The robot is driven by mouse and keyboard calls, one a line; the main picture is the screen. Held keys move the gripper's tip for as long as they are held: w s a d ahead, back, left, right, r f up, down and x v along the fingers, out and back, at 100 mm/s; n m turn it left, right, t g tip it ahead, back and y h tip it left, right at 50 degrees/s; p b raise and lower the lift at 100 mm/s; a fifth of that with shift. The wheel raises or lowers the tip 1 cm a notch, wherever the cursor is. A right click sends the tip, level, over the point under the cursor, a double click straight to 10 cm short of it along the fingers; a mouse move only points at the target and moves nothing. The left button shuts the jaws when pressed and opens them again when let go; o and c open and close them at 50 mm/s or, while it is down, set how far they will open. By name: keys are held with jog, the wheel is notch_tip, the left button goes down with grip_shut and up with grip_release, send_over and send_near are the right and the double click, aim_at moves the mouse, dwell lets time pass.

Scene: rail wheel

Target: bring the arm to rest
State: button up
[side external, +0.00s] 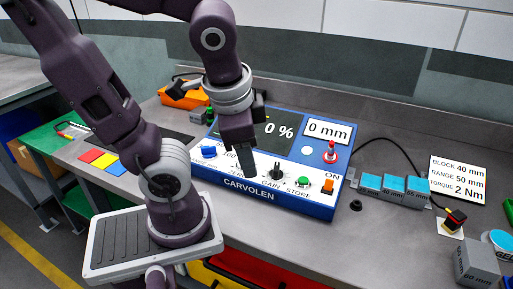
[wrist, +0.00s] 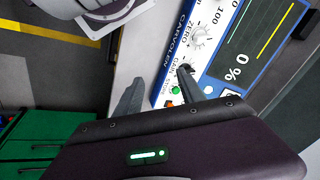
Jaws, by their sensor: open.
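My gripper (side external: 247,172) hangs over the front panel of the blue and white CARVOLEN instrument (side external: 236,190), hiding part of its dial and display. In the wrist view its two fingers (wrist: 165,92) stand apart with nothing held between them. The black GAIN knob (side external: 277,171) and the green STORE button (side external: 303,181) show just right of the fingers in the side view. Whether the fingertips touch the panel I cannot tell. The displays read 0 % and 0 mm.
A red knob (side external: 330,153) stands on the instrument's right. Blue-topped blocks (side external: 393,187) and a larger grey block (side external: 476,263) lie further right. An orange case (side external: 184,96) is behind. Coloured cards (side external: 103,160) lie left. Some bench between instrument and large block is clear.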

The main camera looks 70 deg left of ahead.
jog(key=d+r+n+t+h, duration=0.1)
jog(key=d, duration=0.1)
jog(key=d+r+n+t+h, duration=0.1)
jog(key=d+r+t, duration=0.1)
jog(key=shift+w+d+r+n+h, duration=0.15)
jog(key=shift+d+r+n+h, duration=0.05)
jog(key=shift+r+n+h, duration=0.1)
dwell(0.9)
